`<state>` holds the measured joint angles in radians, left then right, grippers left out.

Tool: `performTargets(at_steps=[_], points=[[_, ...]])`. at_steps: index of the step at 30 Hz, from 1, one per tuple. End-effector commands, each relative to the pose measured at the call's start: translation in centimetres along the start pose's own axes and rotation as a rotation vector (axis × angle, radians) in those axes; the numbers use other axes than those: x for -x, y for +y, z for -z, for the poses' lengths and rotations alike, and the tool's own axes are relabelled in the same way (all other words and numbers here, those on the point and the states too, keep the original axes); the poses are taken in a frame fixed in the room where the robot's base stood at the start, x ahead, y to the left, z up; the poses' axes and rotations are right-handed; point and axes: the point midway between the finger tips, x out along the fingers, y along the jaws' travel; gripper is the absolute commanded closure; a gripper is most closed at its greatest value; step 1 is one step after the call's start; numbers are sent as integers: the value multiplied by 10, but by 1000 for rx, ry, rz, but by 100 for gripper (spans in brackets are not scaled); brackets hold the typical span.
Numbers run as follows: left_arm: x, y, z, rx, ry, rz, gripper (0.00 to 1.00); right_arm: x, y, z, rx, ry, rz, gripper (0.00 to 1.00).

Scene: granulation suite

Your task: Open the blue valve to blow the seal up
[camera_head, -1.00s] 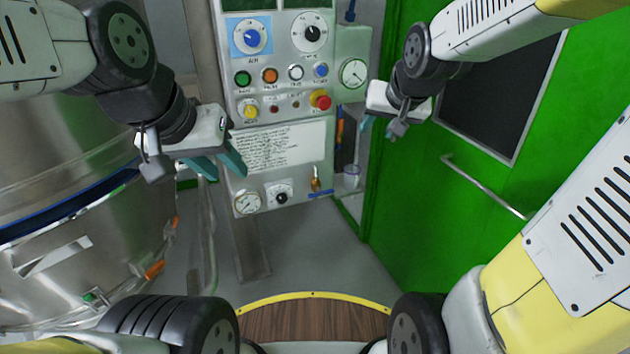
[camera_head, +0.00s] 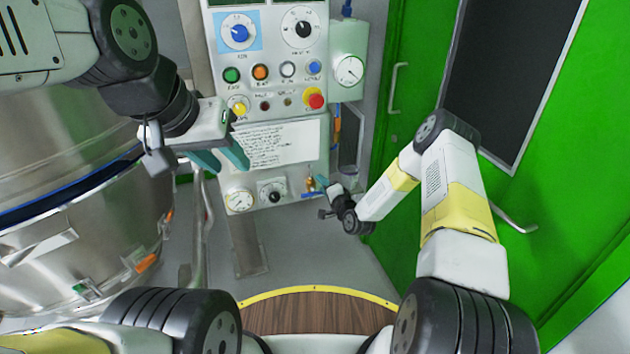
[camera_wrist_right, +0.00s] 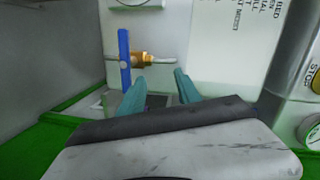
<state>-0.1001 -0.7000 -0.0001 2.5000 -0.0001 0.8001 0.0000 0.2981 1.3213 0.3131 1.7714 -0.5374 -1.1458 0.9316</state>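The blue valve is a flat blue lever (camera_wrist_right: 124,62) on a brass fitting (camera_wrist_right: 146,59) at the control panel. In the right wrist view the lever lies along the picture's vertical. In the head view the brass fitting (camera_head: 310,184) is small at the panel's lower right, beside my right gripper (camera_head: 322,186). In the right wrist view my right gripper (camera_wrist_right: 160,78) is open, its teal fingers apart with nothing between them. The lever is just beyond and left of its left fingertip, apparently not touching. My left gripper (camera_head: 222,159) is open and empty in front of the panel's label.
The panel (camera_head: 268,160) carries dials, buttons, a red emergency stop (camera_head: 315,99) and gauges. A steel vessel (camera_head: 85,210) stands at left. A green door (camera_head: 530,120) with a dark window is at right. The floor (camera_head: 300,250) below the panel is clear.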

Motion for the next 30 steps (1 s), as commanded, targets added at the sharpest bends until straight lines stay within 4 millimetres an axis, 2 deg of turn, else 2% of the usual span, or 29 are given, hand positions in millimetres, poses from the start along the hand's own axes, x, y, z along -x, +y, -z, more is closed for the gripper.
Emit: performTargets(at_steps=[1, 3, 9, 14, 24, 30], points=[[0, 0, 0, 0, 0, 0, 64, 3, 21, -11, -64, 21, 22, 60], [0, 0, 0, 0, 0, 0, 64, 8, 37, -20, -133, 52, 61, 60], [0, 0, 0, 0, 0, 0, 64, 19, 62, -35, -248, 107, 126, 60], [0, 0, 0, 0, 0, 0, 64, 10, 63, -36, -264, 115, 139, 60], [0, 0, 0, 0, 0, 0, 64, -42, 56, -29, -261, 114, 138, 60], [0, 0, 0, 0, 0, 0, 64, -55, 55, -27, -262, 115, 135, 60]])
